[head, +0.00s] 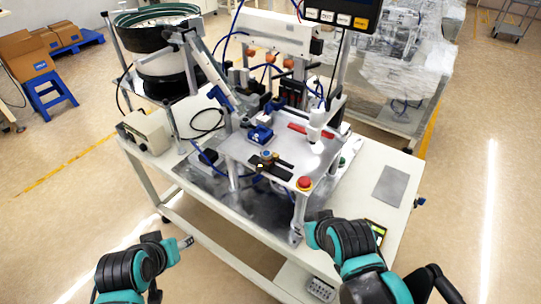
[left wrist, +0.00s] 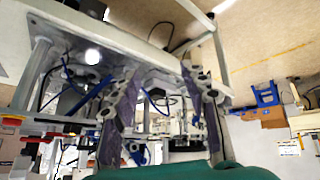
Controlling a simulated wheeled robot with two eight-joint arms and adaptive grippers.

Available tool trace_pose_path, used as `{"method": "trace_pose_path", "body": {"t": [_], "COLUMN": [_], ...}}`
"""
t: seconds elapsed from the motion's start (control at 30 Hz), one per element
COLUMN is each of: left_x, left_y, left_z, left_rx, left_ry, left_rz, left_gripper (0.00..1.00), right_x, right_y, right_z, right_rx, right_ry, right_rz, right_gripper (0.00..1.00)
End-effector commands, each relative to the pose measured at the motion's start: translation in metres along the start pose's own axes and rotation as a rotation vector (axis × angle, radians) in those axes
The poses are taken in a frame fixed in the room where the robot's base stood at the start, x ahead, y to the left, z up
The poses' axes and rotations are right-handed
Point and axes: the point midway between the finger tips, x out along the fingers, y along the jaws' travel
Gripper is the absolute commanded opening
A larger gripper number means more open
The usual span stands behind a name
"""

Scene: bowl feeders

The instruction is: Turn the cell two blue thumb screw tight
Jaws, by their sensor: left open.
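A machine with a raised plate (head: 285,160) stands on a white table. A blue block (head: 260,134) sits at the plate's back left, and a small dark fixture with a blue and orange part (head: 267,156) sits near its front. I cannot tell which blue part is the cell two thumb screw. My left gripper (head: 186,242) is low, in front of the table's left side, apart from the machine. In the left wrist view its two fingers (left wrist: 158,70) are spread with nothing between them. My right gripper (head: 298,231) is by the table's front edge; its fingers are unclear.
A bowl feeder (head: 158,65) stands at the back left, above a beige control box (head: 146,131). A red button (head: 304,183) sits at the plate's front corner. A grey pad (head: 391,186) lies on the table's right part.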

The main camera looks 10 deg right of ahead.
Motion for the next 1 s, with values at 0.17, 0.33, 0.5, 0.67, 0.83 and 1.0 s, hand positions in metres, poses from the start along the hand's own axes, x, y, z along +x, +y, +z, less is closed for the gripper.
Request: {"method": "trace_pose_path", "body": {"t": [0.17,0.33,0.5,0.67,0.83,1.0], "left_x": [0.020,0.038,0.053,0.064,0.070,0.072], "left_y": [0.057,0.120,0.175,0.218,0.243,0.251], "left_z": [-0.031,-0.064,-0.097,-0.127,-0.148,-0.157], "left_rx": [-0.371,-0.795,-1.214,-1.591,-1.881,-2.014], "left_ry": [-0.046,-0.168,-0.372,-0.649,-0.954,-1.138], "left_rz": [0.206,0.428,0.635,0.802,0.911,0.950], "left_gripper": [0.45,0.45,0.45,0.45,0.45,0.45], "right_x": [-0.001,-0.002,-0.003,-0.004,-0.005,-0.005], "right_y": [0.000,0.000,0.000,0.000,0.000,0.000], "right_z": [-0.001,-0.002,-0.002,-0.003,-0.003,-0.004], "right_rx": [0.000,0.000,0.000,0.000,0.000,0.000], "right_ry": [0.000,0.000,0.000,0.000,0.000,0.000], "right_rz": [0.000,0.000,0.000,0.000,0.000,0.000], "right_gripper": [0.40,0.40,0.40,0.40,0.40,0.40]}}
